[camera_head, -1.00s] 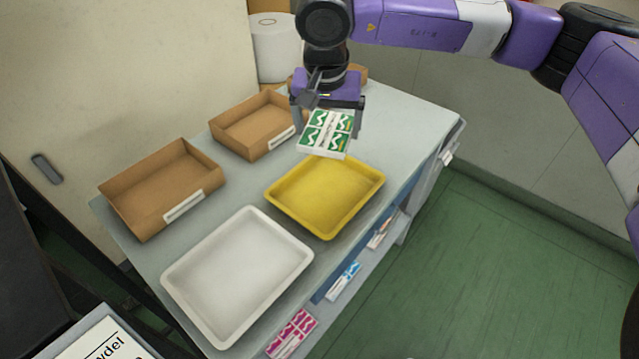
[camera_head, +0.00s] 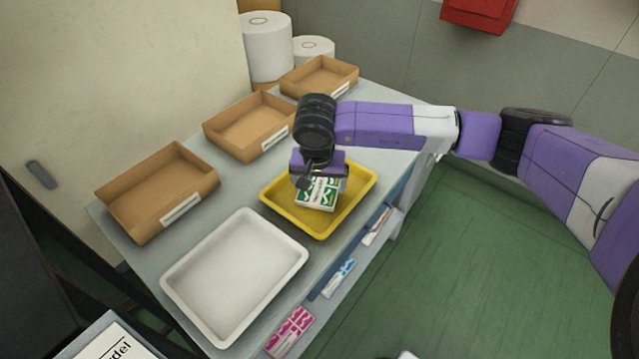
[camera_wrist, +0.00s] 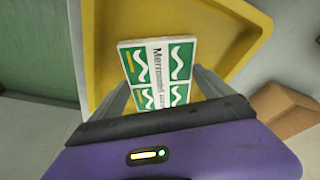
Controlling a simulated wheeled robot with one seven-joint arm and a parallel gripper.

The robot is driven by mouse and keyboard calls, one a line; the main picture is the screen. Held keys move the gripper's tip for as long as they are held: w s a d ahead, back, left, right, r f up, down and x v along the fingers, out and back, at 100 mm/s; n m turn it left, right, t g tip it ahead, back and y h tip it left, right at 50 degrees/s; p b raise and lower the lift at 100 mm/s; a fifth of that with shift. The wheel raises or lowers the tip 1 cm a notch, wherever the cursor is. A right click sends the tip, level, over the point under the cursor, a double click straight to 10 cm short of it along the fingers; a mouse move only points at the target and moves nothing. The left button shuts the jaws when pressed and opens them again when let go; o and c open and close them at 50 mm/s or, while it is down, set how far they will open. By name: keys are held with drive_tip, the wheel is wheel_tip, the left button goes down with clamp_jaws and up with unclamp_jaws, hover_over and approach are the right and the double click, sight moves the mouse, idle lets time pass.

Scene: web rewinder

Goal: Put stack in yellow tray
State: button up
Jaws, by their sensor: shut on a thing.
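The stack (camera_head: 317,193) is a white block of cards or labels with a green and white printed top and a band across it. It is inside the outline of the yellow tray (camera_head: 356,188), whose floor shows around it. My gripper (camera_head: 319,182) is over the tray and shut on the stack. In the wrist view the stack (camera_wrist: 158,68) sits between my two fingers (camera_wrist: 162,92), with the yellow tray (camera_wrist: 226,22) behind it. I cannot tell whether the stack touches the tray floor.
A white tray (camera_head: 296,252) stands in front of the yellow one. Several brown cardboard boxes (camera_head: 128,195) line the left side of the table. White rolls (camera_head: 266,48) stand at the back. Printed packs (camera_head: 290,331) lie on a lower shelf.

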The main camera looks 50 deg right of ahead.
drive_tip(key=shift+f, duration=0.35)
drive_tip(key=shift+f, duration=0.2)
drive_tip(key=o, duration=1.3)
drive_tip(key=shift+r, duration=0.1)
drive_tip(key=b+v, duration=0.2)
drive_tip(key=v, duration=1)
drive_tip(key=shift+a+r, duration=0.1)
